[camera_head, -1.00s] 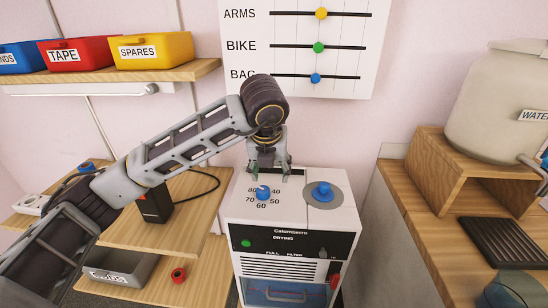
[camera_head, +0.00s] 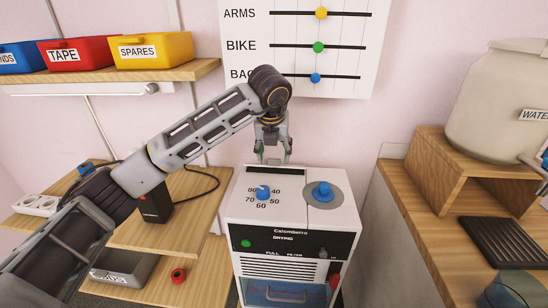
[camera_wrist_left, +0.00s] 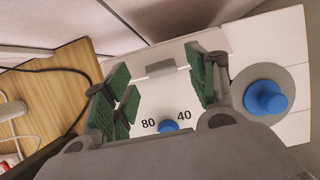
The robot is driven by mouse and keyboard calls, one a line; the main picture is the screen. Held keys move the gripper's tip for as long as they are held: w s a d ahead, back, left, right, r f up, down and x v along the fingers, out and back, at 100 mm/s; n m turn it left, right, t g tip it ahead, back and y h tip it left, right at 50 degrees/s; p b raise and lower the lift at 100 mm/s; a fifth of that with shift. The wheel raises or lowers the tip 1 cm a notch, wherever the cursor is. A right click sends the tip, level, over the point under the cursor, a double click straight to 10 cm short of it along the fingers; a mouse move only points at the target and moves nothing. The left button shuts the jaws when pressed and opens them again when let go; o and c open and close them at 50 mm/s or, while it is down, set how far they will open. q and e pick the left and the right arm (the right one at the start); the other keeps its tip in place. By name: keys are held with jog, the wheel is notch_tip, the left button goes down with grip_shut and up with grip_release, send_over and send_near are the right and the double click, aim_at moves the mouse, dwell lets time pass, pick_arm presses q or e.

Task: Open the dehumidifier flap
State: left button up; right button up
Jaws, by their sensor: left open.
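The white dehumidifier (camera_head: 234,211) stands below the wall chart, with a blue dial (camera_head: 263,193) and a blue knob (camera_head: 323,190) on top. A dark strip (camera_head: 276,171) runs along its back top edge. In the left wrist view, a small grey raised tab (camera_wrist_left: 160,68) sits on the white top behind the dial. I cannot tell whether the flap is open. My left gripper (camera_head: 273,158) is open and empty, above the back edge of the top. Its green-padded fingers (camera_wrist_left: 160,88) frame the tab in the wrist view. My right gripper is not in view.
A wooden shelf unit (camera_head: 205,188) with a black box (camera_head: 155,205) and cable stands left of the dehumidifier. A wooden counter (camera_head: 430,215) with a large water container (camera_head: 490,105) is on the right. The wall is close behind.

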aim_at(275, 163)
pick_arm(q)
jog(key=shift+x, duration=1.5)
jog(key=shift+s, duration=0.1)
jog(key=c, duration=1)
